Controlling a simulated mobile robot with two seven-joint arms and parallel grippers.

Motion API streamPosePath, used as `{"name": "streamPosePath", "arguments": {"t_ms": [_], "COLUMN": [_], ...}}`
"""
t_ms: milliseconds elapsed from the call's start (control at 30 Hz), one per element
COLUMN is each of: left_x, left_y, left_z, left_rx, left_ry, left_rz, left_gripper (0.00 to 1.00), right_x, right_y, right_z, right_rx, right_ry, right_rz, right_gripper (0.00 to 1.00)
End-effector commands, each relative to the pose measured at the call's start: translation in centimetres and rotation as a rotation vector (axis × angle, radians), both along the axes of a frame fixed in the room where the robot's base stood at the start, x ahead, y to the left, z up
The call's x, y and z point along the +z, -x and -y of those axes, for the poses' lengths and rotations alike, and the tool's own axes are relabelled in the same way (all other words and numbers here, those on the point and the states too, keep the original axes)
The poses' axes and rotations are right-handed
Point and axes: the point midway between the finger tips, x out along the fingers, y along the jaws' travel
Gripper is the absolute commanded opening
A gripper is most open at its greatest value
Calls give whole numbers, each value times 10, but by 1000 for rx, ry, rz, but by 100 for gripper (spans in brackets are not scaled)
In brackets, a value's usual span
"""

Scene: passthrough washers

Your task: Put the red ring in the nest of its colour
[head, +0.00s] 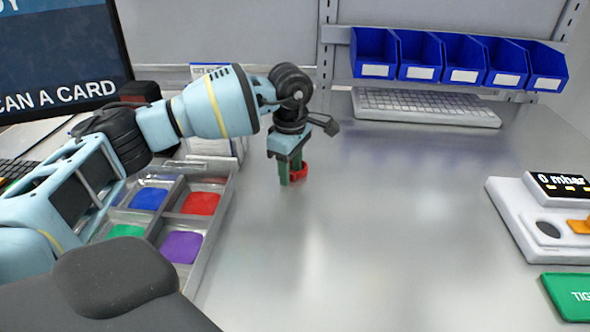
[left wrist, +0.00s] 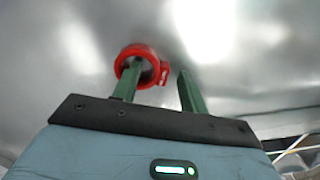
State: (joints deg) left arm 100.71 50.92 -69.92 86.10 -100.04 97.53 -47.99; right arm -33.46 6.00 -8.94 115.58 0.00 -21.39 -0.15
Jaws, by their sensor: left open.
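The red ring (head: 301,174) is at the bench top, right at my left gripper's fingertips. My left gripper (head: 290,178) points down with its two green fingers apart. In the left wrist view, the red ring (left wrist: 158,67) overlaps the tip of the left finger, and the gap of the gripper (left wrist: 160,72) is otherwise empty. The finger tip seems to lie inside the ring's opening, but I cannot tell for sure. The red nest (head: 201,204) is the back right compartment of a grey tray (head: 219,222), left of the gripper. My right gripper is not in view.
The tray also has blue (head: 149,198), green (head: 125,231) and purple (head: 181,247) nests. A keyboard (head: 425,107) and blue bins (head: 420,57) are at the back. A white device (head: 512,202) and a green card (head: 568,296) are at the right. The middle bench is clear.

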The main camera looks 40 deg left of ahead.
Motion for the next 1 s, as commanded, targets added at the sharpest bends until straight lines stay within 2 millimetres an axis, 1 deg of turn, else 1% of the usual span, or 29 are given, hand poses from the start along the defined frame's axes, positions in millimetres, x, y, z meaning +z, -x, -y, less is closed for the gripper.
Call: {"name": "streamPosePath", "arguments": {"t_ms": [33,300,367,633,767,867,1000], "left_x": [0,0,0,1,6,13,32], "left_y": [0,0,0,0,0,-1,-1], "left_z": [0,0,0,0,0,0,0], "left_rx": [0,0,0,0,0,0,0], "left_ry": [0,0,0,0,0,1,1], "left_rz": [0,0,0,0,1,2,3], "left_gripper": [42,6,0,0,0,0,0], "right_x": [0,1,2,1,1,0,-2], "right_y": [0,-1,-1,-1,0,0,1], "right_z": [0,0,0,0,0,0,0], "right_rx": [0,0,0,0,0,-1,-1], "right_ry": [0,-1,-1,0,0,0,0], "right_rz": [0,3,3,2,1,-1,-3], "right_gripper": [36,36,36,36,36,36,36]}}
